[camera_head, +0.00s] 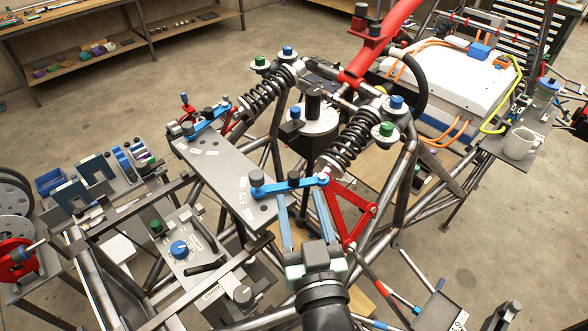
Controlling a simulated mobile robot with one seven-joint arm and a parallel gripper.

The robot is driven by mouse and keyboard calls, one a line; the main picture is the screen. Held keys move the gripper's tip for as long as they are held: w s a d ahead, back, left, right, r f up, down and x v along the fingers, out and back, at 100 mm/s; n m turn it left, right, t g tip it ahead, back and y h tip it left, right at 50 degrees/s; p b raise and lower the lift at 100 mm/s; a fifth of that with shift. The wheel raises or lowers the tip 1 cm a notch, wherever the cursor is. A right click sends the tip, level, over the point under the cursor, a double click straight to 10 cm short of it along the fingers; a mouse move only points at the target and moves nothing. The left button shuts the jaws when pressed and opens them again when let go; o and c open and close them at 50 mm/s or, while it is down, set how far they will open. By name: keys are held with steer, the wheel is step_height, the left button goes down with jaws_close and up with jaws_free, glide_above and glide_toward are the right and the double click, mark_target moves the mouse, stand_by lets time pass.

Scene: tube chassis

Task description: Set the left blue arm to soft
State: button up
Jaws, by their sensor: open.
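Two blue arms lie at the ends of a grey plate (225,168) with small white labels. One blue arm (207,121) is at the plate's far left end, beside a red linkage. The other blue arm (272,188) is at the near right end, with a dark knob on it and its right end at a red triangular bracket (352,213). My gripper (301,198) comes up from the bottom with its two fingers apart, tips close to the nearer blue arm. I cannot tell whether they touch it. The label writing is too small to read surely.
Steel chassis tubes and two coil-over dampers (267,92) (353,142) surround the plate. A panel with a blue knob (179,250) lies lower left. A tool cart (95,185) stands left. A white box (450,82) and a grey mug (520,143) are at right.

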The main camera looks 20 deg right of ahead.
mark_target(295, 182)
steer(key=p+x, duration=0.1)
steer(key=x, duration=0.5)
steer(key=shift+w, duration=0.35)
steer(key=shift+c, duration=0.2)
jaws_close()
stand_by(1.0)
